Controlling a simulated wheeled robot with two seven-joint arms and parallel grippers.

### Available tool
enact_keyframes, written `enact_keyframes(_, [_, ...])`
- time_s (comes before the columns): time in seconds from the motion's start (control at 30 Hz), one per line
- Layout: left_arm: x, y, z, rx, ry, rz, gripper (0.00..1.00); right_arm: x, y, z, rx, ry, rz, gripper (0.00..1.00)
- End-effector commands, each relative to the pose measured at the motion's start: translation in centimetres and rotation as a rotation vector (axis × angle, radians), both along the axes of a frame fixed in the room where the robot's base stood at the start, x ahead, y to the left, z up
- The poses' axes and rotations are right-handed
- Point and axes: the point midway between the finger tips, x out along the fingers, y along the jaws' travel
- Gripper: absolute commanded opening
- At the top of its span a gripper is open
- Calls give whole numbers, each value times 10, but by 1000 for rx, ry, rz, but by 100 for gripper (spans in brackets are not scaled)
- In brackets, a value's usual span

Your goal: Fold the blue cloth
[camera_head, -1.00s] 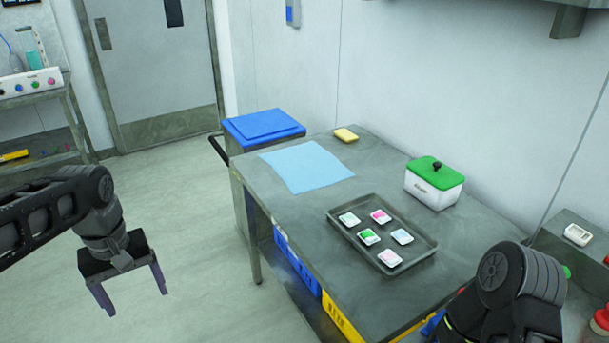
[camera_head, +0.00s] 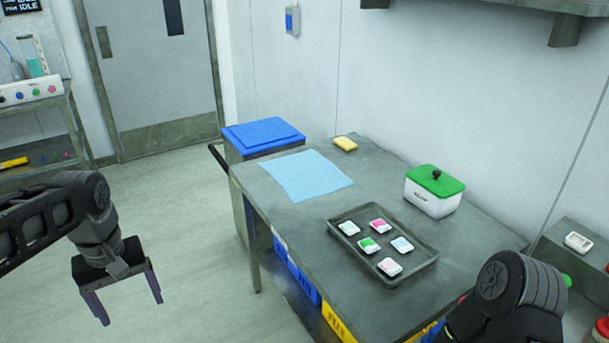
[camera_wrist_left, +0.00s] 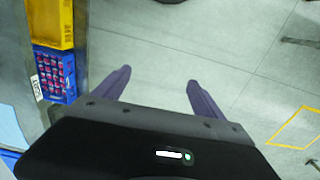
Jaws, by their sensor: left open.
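The light blue cloth (camera_head: 306,176) lies flat and spread out on the far left part of the grey metal table (camera_head: 290,222). A corner of it also shows at the left edge of the left wrist view (camera_wrist_left: 10,128). My left gripper (camera_head: 131,305) is open and empty, over the floor to the left of the table and apart from the cloth. Its two fingers (camera_wrist_left: 160,85) show spread in the left wrist view with only floor between them. My right arm comes in at the lower right, but its gripper is out of view.
A dark tray (camera_head: 419,262) with several small packets stands on the table's near half. A white box with a green lid (camera_head: 436,181) and a yellow sponge (camera_head: 346,143) stand towards the wall. A blue-lidded bin (camera_head: 262,133) adjoins the far end. Crates (camera_head: 340,322) sit beneath.

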Motion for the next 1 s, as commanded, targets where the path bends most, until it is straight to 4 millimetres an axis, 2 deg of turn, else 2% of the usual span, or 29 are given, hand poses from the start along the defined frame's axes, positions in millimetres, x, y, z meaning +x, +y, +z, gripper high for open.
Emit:
enact_keyframes(0.3, [0,0,0,0,0,0,81,0,0,0,0,0,0,36])
enact_keyframes(0.4, [1,-1,-2,-1,0,-3,74,0,0,0,0,0,0,36])
enact_keyframes(0.47, [2,-4,-8,-7,2,-13,69,0,0,0,0,0,0,36])
enact_keyframes(0.57, [10,-18,-33,-29,1,-54,61,0,0,0,0,0,0,36])
enact_keyframes(0.67, [20,-46,-81,-78,-4,-130,53,0,0,0,0,0,0,36])
enact_keyframes(0.77, [21,-89,-152,-154,-16,-223,45,0,0,0,0,0,0,36])
enact_keyframes(0.8, [17,-110,-183,-189,-23,-259,42,0,0,0,0,0,0,36])
enact_keyframes(0.87, [3,-141,-228,-242,-38,-306,42,0,0,0,0,0,0,36])
enact_keyframes(0.9, [-9,-160,-256,-273,-48,-330,42,0,0,0,0,0,0,36])
enact_keyframes(0.97, [-33,-187,-293,-312,-65,-357,42,0,0,0,0,0,0,36])
enact_keyframes(1.0, [-51,-202,-314,-331,-75,-370,42,0,0,0,0,0,0,36])
